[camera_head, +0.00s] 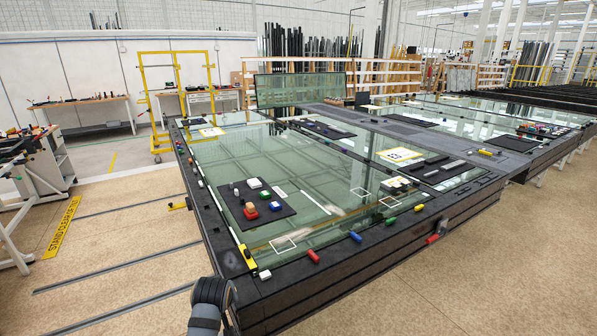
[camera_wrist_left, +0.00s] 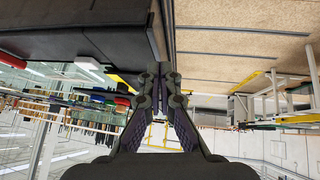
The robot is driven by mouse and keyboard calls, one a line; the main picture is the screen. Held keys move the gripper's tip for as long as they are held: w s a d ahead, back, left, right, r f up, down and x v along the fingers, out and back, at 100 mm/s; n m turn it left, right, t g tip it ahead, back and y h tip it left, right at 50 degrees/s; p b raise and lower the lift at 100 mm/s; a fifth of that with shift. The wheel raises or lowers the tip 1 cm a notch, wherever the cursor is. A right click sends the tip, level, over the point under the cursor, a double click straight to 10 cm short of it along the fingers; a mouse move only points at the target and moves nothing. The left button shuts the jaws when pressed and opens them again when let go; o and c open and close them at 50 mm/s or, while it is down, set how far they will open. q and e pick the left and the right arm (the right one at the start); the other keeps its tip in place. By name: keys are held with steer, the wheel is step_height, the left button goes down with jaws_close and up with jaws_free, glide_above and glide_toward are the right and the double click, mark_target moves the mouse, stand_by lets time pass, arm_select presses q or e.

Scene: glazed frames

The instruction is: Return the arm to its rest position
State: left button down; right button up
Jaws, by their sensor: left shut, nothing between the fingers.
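My left gripper (camera_wrist_left: 160,72) shows in the left wrist view with its dark fingertips together and nothing between them. In the head view only a dark, rounded part of my left arm shows at the bottom, beside the near left corner of the table; the gripper itself is not visible there. The wrist picture looks upside down, with the floor at top right and the dark side of the table (camera_wrist_left: 75,35) at top left. The fingertips appear in front of the line between table and floor; I cannot tell the distance. My right gripper is in neither view.
The large glass-topped table (camera_head: 222,262) fills the middle. A dark mat (camera_head: 228,196) with small blocks lies on it, and coloured pieces line its near edge, including a red one (camera_head: 313,257). A yellow frame (camera_head: 143,82) stands behind. Open floor (camera_head: 120,285) lies to the left.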

arm_select(q)
steer(key=s+f+m+g+h, duration=0.1)
steer(key=s+f+m+g, duration=0.15)
steer(key=s, duration=1.15)
steer(key=s+f+m+g, duration=0.15)
steer(key=s+m, duration=0.25)
steer(key=s, duration=0.9)
steer(key=s+a+f, duration=0.1)
steer(key=a+f, duration=0.1)
steer(key=f, duration=1.1)
steer(key=s+a+f, duration=0.1)
steer(key=f, duration=1.2)
steer(key=s+a+f+g+b, duration=0.1)
steer(key=s+f+g, duration=0.1)
steer(key=s+f, duration=1.6)
steer(key=shift+s+a+f, duration=0.15)
steer(key=shift+s+f, duration=0.25)
steer(key=shift+s, duration=0.25)
